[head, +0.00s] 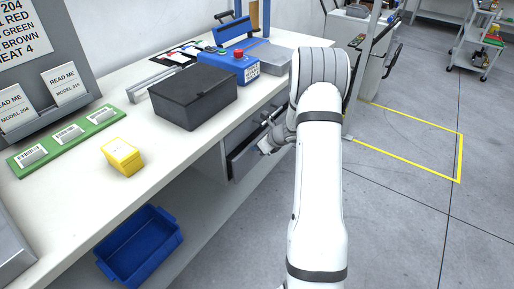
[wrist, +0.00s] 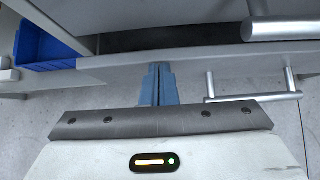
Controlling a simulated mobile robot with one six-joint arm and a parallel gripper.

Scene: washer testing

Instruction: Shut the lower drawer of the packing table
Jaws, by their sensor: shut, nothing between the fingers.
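The packing table (head: 150,190) has grey drawers under its right part. In the head view the lower drawer (head: 243,163) stands partly out, with a dark gap behind its front. In the wrist view the lower drawer's front edge (wrist: 120,59) crosses below a dark opening, and its bar handle (wrist: 255,98) is at right. The upper drawer's handle (wrist: 285,30) shows at top right. My gripper (head: 265,149) is at the lower drawer's front, partly hidden by my arm. In the wrist view its fingers (wrist: 157,68) are together and empty, close to the front, left of the handle. Contact is unclear.
A blue bin (head: 140,246) sits under the table at left; it also shows in the wrist view (wrist: 45,47). A dark box (head: 193,97), a yellow box (head: 122,157) and a blue control box (head: 228,66) stand on top. The floor at right is open.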

